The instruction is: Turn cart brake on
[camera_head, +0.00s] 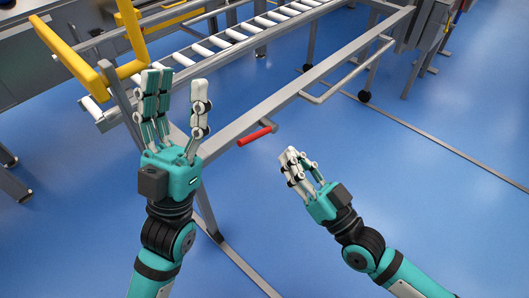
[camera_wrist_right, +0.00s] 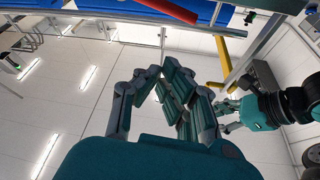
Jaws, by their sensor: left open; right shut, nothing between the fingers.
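The cart is a grey metal frame (camera_head: 290,97) with a rail of white rollers (camera_head: 232,36). A red brake handle (camera_head: 255,136) sticks out from the near side bar, and it also shows at the top of the right wrist view (camera_wrist_right: 170,10). My left gripper (camera_head: 178,103) is open, with its fingers pointing up in front of the near end of the cart, left of the handle. My right gripper (camera_head: 297,166) is shut and empty, below and to the right of the red handle and apart from it. The right wrist view shows its curled fingers (camera_wrist_right: 165,95).
A yellow bar frame (camera_head: 92,70) stands at the cart's near left corner, close to my left fingers. Grey machinery (camera_head: 35,65) is at the far left. The blue floor (camera_head: 420,190) is clear to the right, crossed by a thin floor strip.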

